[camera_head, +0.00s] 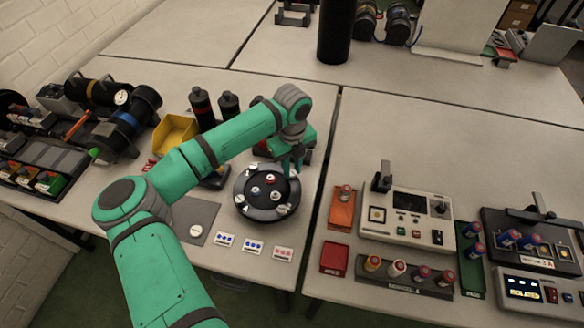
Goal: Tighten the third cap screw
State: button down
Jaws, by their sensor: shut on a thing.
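A round black cylinder cap (267,213) lies flat on the light table in the middle. It carries several pale cap screws around its rim, such as one at the front (282,209), one at the left (240,198) and one at the back left (252,169). Small red-and-white parts sit nearer its centre. My green gripper (291,170) points down at the cap's back right edge. Its fingers are shut on what seems to be a cap screw there, which the fingers hide. How far that screw is seated cannot be seen.
Three small cards with blue or red dots (253,247) lie in front of the cap. Black bottles (202,105) and a yellow bin (174,133) stand behind left. An orange tray (342,208) and a control box (407,218) stand to the right, across a table seam.

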jog(key=m, duration=1.1)
jog(key=shift+r, duration=0.1)
jog(key=m, duration=0.3)
jog(key=shift+m, duration=0.3)
jog(key=m, duration=0.3)
jog(key=shift+m, duration=0.3)
jog(key=m, duration=0.3)
jog(key=shift+m, duration=0.3)
jog(key=m, duration=0.3)
jog(key=shift+w+m, duration=0.1)
jog(key=shift+m, duration=2)
